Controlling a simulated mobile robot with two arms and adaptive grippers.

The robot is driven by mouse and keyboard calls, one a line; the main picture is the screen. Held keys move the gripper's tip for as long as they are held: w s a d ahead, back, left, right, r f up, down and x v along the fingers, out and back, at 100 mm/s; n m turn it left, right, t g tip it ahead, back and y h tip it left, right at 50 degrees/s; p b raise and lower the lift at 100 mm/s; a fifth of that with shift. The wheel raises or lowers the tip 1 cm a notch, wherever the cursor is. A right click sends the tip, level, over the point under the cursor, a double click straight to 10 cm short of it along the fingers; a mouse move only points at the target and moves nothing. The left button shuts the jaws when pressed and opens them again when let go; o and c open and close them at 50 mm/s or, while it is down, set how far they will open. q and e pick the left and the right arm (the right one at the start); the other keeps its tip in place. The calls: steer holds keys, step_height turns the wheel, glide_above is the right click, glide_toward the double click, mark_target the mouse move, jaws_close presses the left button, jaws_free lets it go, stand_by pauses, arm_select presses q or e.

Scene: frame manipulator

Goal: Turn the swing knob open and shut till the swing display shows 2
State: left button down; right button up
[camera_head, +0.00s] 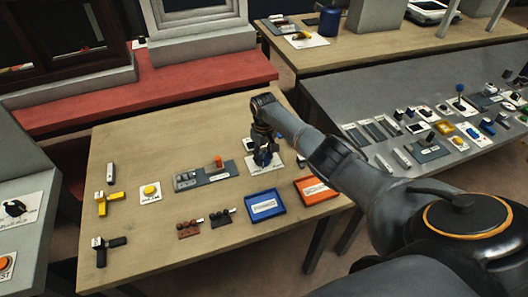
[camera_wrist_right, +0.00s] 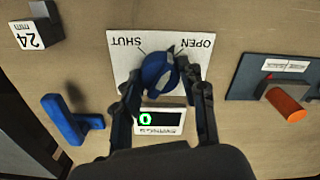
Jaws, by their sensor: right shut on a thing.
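The swing knob (camera_wrist_right: 158,74) is blue and sits on a white plate (camera_wrist_right: 122,72) marked SHUT and OPEN, which appear upside down in the right wrist view. My right gripper (camera_wrist_right: 160,82) is around the knob with a finger on each side, shut on it. The swing display (camera_wrist_right: 160,119) beside the knob shows a green 0. In the head view my right gripper (camera_head: 264,157) reaches down onto the white plate (camera_head: 281,167). My left gripper is not in view.
A blue L-shaped piece (camera_wrist_right: 66,120) and a block marked 24 mm (camera_wrist_right: 38,30) lie near the plate. A grey panel with an orange knob (camera_wrist_right: 287,104) is on the other side. Blue (camera_head: 281,207) and orange (camera_head: 332,192) trays stand at the table's front.

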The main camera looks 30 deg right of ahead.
mark_target(264, 155)
steer(key=shift+m+p, duration=0.6)
steer(key=shift+m, duration=1.4)
steer(key=shift+w, duration=0.1)
steer(key=o, duration=1.1)
steer(key=shift+o, duration=0.2)
step_height(264, 155, up, 12)
